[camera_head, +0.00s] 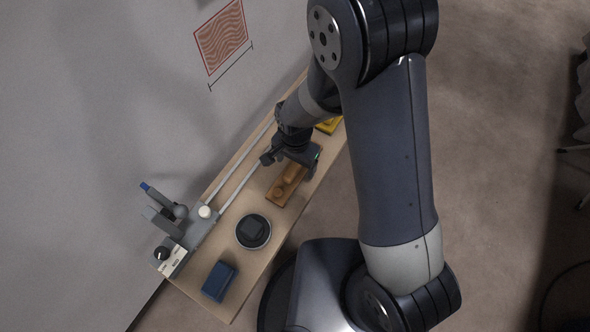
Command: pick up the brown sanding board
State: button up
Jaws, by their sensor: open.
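The brown sanding board (285,191) lies on the wooden bench (226,258), near the middle of its length. It is a flat orange-brown board with a raised knob and grip on top. My gripper (291,165) is over the upper end of the board, and it is open. The gripper hides part of that end. I cannot tell from this view how high the fingers are above the board or whether they touch it.
A blue box (219,281) sits at the near end. A grey device with a knob (173,258) stands along the wall side with a pale rail (240,188). A yellow item (328,126) lies beyond my gripper.

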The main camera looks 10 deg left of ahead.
jog(key=shift+w+a+f, duration=0.1)
jog(key=shift+w+f, duration=0.2)
jog(key=shift+f, duration=1.05)
jog(key=c, duration=1.2)
